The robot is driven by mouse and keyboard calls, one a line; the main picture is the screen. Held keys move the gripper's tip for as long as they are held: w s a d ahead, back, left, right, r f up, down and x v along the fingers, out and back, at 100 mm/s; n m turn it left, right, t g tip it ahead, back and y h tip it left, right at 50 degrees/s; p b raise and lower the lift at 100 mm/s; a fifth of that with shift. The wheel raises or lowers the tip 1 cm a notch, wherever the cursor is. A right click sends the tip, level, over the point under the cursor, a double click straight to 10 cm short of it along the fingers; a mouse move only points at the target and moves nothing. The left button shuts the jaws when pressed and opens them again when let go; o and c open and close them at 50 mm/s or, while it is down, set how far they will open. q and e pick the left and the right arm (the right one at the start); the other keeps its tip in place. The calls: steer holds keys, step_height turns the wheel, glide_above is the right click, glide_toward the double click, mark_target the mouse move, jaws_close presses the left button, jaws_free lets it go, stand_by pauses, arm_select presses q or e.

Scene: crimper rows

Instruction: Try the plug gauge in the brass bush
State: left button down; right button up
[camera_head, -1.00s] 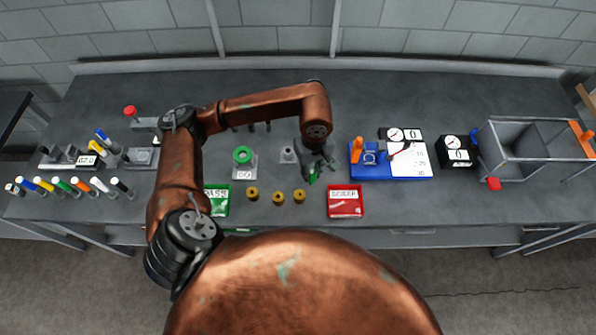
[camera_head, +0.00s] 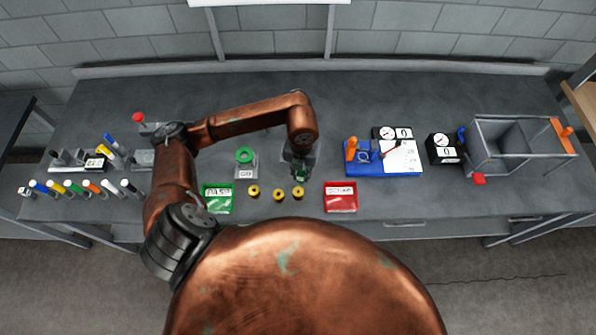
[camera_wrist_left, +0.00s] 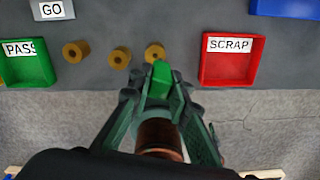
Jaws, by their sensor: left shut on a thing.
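My left gripper (camera_head: 300,174) is shut on a green piece that looks like the handle of the plug gauge (camera_wrist_left: 160,78). The gauge's working end cannot be made out. Three brass bushes stand in a row on the bench: left (camera_head: 253,190), middle (camera_head: 279,195) and right (camera_head: 298,192). The gripper is just behind the right bush in the head view. In the left wrist view the right bush (camera_wrist_left: 155,52) shows close beyond the green tip, apparently apart from it. My right gripper is not in view.
A green PASS tray (camera_head: 218,207) lies left of the bushes, a red SCRAP tray (camera_head: 341,205) right. A blue board (camera_head: 365,171), dial box (camera_head: 443,160) and grey crate (camera_head: 510,178) stand right; several coloured pens (camera_head: 80,188) lie left.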

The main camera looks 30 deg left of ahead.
mark_target(298, 182)
arm_select(q)
steer(key=n, duration=0.2)
steer(key=n+p, duration=0.1)
steer(key=n, duration=0.1)
steer(key=shift+s+a+r+n, duration=0.15)
steer(key=shift+s+r+n, duration=0.05)
steer(key=shift+n, duration=0.1)
steer(key=n, duration=0.4)
steer(key=shift+s+a+p, duration=0.1)
steer(key=shift+s+p, duration=0.15)
steer(key=shift+p, duration=0.05)
steer(key=shift+f+n+b, duration=0.3)
steer(key=shift+f+b, duration=0.45)
steer(key=shift+f, duration=0.45)
steer(key=shift+f+b, duration=0.35)
steer(key=shift+f, duration=0.3)
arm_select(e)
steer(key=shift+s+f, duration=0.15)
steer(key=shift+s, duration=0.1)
arm_select(q)
steer(key=shift+f+b, duration=0.4)
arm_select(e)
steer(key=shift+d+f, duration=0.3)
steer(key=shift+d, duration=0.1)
arm_select(q)
steer(key=shift+f, duration=0.15)
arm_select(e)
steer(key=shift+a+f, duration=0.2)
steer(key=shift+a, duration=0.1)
